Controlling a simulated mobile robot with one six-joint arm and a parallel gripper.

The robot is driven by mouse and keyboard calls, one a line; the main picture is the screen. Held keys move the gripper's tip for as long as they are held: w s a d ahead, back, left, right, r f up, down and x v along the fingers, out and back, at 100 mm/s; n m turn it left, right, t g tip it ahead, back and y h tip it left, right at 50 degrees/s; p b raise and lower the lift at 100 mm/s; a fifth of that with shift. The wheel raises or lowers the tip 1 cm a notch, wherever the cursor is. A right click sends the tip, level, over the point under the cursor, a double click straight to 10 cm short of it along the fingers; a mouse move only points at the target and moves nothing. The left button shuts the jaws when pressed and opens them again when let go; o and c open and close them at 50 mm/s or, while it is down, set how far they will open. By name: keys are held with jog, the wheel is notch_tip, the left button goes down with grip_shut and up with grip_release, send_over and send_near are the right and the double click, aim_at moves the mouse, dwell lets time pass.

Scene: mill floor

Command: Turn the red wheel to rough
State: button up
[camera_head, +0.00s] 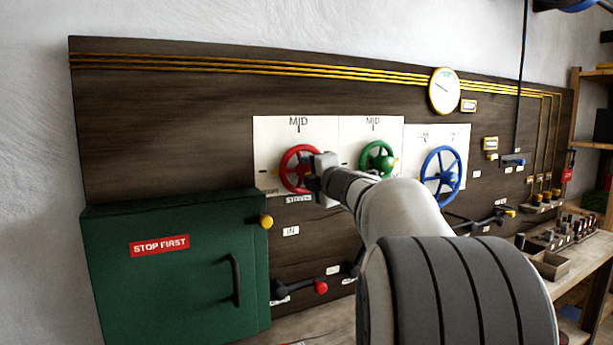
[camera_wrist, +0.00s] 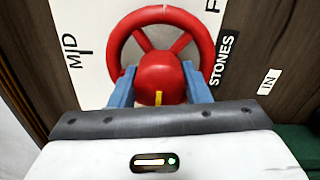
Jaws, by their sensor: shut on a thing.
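The red wheel (camera_head: 287,169) is mounted on a white plate (camera_head: 266,139) marked MID at the top. A label at the plate's lower left is too small to read. My gripper (camera_head: 319,168) reaches the wheel from the right and hides part of it. In the wrist view my gripper (camera_wrist: 158,72) has its two blue fingers on either side of the hub of the red wheel (camera_wrist: 121,38), shut on it. A pale line crosses the rim near the top there. MID shows at left, a cut-off F at upper right, and a STONES label beside the wheel.
A green wheel (camera_head: 378,158) and a blue wheel (camera_head: 427,169) sit to the right on the same board. A green cabinet (camera_head: 180,285) marked STOP FIRST stands at lower left. A red-knobbed lever (camera_head: 320,287) is below. A round gauge (camera_head: 444,91) hangs above.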

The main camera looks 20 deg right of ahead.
dwell(0.4)
jog(key=o, duration=1)
jog(key=s, duration=0.7)
jog(key=shift+s+d, duration=0.15)
jog(key=shift+s, duration=0.25)
